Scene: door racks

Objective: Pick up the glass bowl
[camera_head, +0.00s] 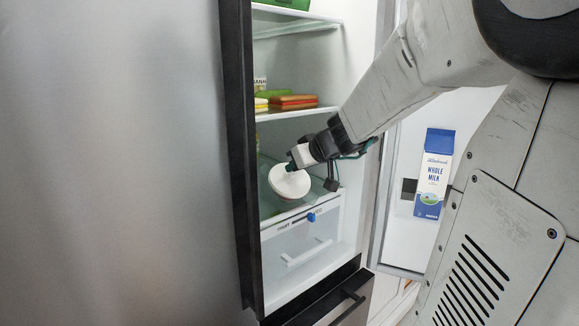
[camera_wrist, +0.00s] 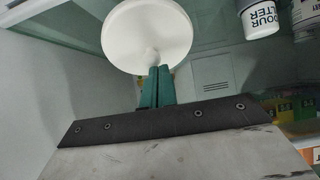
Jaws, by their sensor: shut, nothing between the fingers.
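A white, round, shallow dish-like thing with a short knob or stem (camera_head: 289,182) is inside the open fridge, above the drawer; it also shows in the wrist view (camera_wrist: 146,35). It looks opaque, and I cannot tell whether it is the glass bowl. No clearly transparent bowl stands out. My gripper (camera_head: 291,167) reaches into the fridge. Its teal fingers (camera_wrist: 157,72) are shut together, with their tips right at the knob. The knob shows at the tips, not between the fingers. Whether they touch it is hard to tell.
A fridge shelf (camera_head: 300,113) with packaged food (camera_head: 292,102) is above my gripper. A drawer (camera_head: 300,248) is below. The open door (camera_head: 402,235) on the right holds a milk carton (camera_head: 433,173). An odour filter tub (camera_wrist: 260,18) is at the upper right in the wrist view.

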